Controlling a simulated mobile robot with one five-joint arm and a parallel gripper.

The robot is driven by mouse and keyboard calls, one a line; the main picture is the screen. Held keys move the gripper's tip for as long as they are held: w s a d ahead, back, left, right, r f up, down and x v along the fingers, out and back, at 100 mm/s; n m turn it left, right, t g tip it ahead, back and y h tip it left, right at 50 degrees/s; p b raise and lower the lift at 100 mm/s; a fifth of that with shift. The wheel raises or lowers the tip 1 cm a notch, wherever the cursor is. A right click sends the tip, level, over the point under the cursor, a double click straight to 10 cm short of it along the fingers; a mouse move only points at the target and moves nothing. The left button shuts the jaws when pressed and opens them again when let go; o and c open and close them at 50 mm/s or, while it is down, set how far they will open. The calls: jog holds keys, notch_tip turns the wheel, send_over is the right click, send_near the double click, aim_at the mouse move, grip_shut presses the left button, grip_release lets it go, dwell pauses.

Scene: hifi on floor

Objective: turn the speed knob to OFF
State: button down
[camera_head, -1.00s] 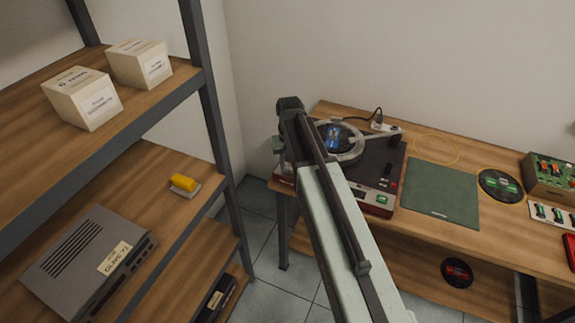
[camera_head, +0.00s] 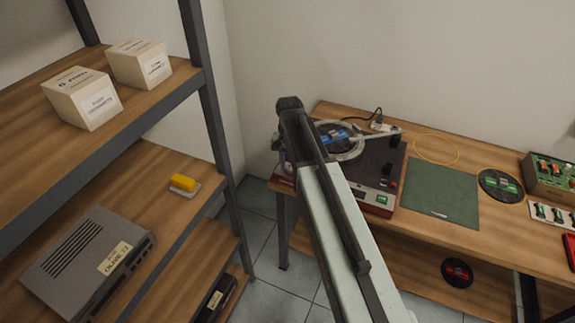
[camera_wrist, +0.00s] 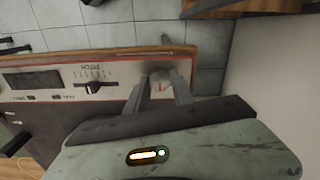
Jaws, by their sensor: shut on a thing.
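The turntable (camera_head: 378,160) stands at the left end of the wooden bench, partly hidden by my arm. In the wrist view its red and silver front panel (camera_wrist: 105,75) shows a PITCH slider (camera_wrist: 95,87). The pale speed knob (camera_wrist: 158,74) is at the panel's right end, between my fingers. My gripper (camera_wrist: 159,82) is shut on the knob. The knob's markings are too small and too covered to read. In the head view my fingers and the knob are hidden behind my arm.
A green mat (camera_head: 440,193) and a dark disc (camera_head: 500,185) lie right of the turntable. A shelf rack (camera_head: 213,120) with boxes stands at the left. A wall is close behind the bench. Tiled floor (camera_head: 262,255) shows between rack and bench.

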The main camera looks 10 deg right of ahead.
aim_at(289, 167)
jog(key=c, duration=1.1)
grip_release()
jog(key=shift+a, duration=0.1)
notch_tip(289, 167, up, 8)
jog(key=p, duration=0.8)
jog(key=shift+f, duration=0.1)
